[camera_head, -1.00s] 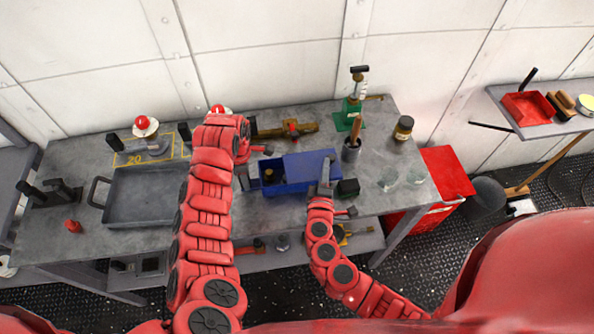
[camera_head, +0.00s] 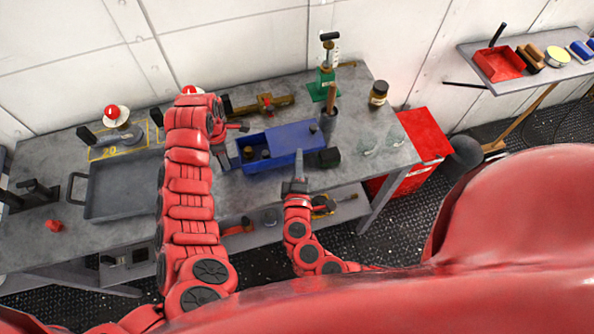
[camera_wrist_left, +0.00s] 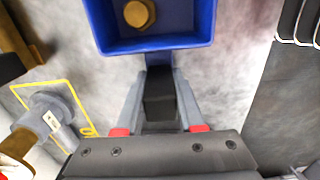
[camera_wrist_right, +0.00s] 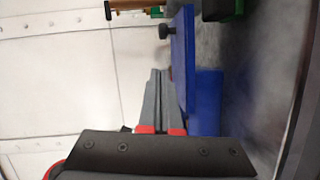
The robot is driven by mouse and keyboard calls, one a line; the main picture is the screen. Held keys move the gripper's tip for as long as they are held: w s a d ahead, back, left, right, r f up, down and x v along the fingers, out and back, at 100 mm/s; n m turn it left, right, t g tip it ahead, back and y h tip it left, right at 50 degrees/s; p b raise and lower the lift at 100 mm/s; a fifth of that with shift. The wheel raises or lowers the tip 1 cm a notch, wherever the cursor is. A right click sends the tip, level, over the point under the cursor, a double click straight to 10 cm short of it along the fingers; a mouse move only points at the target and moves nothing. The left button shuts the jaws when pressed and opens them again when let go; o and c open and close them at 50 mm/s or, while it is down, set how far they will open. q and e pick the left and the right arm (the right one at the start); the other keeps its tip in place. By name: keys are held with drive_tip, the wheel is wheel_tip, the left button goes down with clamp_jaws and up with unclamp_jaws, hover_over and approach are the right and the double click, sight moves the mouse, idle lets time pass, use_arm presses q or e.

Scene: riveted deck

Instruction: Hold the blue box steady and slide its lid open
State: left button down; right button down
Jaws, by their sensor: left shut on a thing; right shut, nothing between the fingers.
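The blue box (camera_head: 262,166) stands on the grey workbench, with its lid (camera_head: 288,137) slid partway to the right. The left part is open and shows brassy round pieces inside; one also shows in the left wrist view (camera_wrist_left: 139,13). In the right wrist view the lid (camera_wrist_right: 182,62) carries a dark knob (camera_wrist_right: 167,30) and sticks out past the box body (camera_wrist_right: 206,100). My left gripper (camera_wrist_left: 160,88) is shut on the dark tab at the box's left end. My right gripper (camera_wrist_right: 158,76) is shut and empty, close beside the lid at the box's near side.
A black block (camera_head: 329,157) lies right of the box. A dark cup with a wooden handle (camera_head: 329,118), a green-based tool (camera_head: 323,88) and a jar (camera_head: 378,94) stand behind and right. A grey tray (camera_head: 122,190) lies left. A brass tool (camera_head: 262,103) lies behind.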

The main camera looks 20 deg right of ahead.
drive_tip(key=shift+v, duration=2.45)
use_arm(q)
drive_tip(key=shift+c, duration=2.2)
unclamp_jaws()
